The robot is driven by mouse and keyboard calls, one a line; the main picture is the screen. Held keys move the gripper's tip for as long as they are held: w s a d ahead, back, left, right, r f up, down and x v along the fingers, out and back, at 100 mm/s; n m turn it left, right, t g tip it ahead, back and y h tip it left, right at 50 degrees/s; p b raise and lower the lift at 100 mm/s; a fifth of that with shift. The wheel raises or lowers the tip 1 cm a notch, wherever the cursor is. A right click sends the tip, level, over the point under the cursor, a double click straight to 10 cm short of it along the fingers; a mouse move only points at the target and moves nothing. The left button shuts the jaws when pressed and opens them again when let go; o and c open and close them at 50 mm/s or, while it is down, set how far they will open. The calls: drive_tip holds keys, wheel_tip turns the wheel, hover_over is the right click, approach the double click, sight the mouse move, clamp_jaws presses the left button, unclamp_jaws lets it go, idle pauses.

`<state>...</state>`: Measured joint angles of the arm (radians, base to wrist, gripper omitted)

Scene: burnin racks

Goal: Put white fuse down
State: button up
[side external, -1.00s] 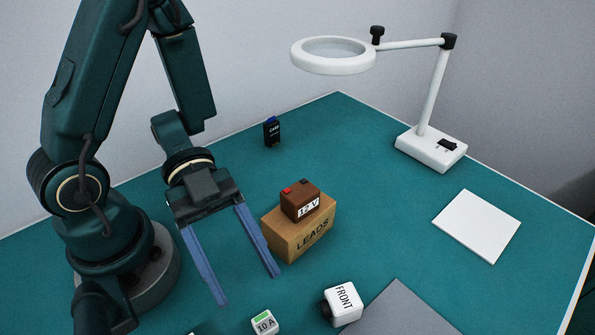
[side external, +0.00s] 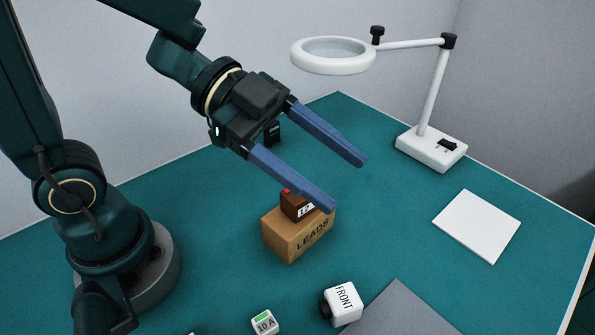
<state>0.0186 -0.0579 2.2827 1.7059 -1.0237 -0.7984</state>
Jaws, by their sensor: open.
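A small white block marked "10 A" with a green patch (side external: 265,322), which looks like the white fuse, rests on the teal table at the bottom edge of the side external view. My gripper (side external: 346,185) is open, its two blue fingers spread with nothing between them. It is raised above the table, well up and away from the white block. In the picture one finger crosses in front of the brown 12 V battery (side external: 296,207) and hides part of it.
The battery sits on a cardboard LEADS box (side external: 290,237). A white FRONT block (side external: 344,304) stands beside a grey mat (side external: 405,312). A dark card-like item (side external: 272,133) is partly behind my gripper. A magnifier lamp (side external: 430,150) and white pad (side external: 477,226) are at right.

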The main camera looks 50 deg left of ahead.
drive_tip(key=w+r+n+t+y, duration=0.2)
drive_tip(key=w+n+t, duration=0.15)
drive_tip(key=w, duration=0.25)
drive_tip(key=n+g+y, duration=0.8)
drive_tip(key=n+y, duration=0.2)
drive_tip(key=n, duration=0.2)
hover_over(265, 322)
wheel_tip(265, 322, down, 13)
drive_tip(key=shift+r, duration=0.2)
drive_tip(key=shift+f, duration=3.05)
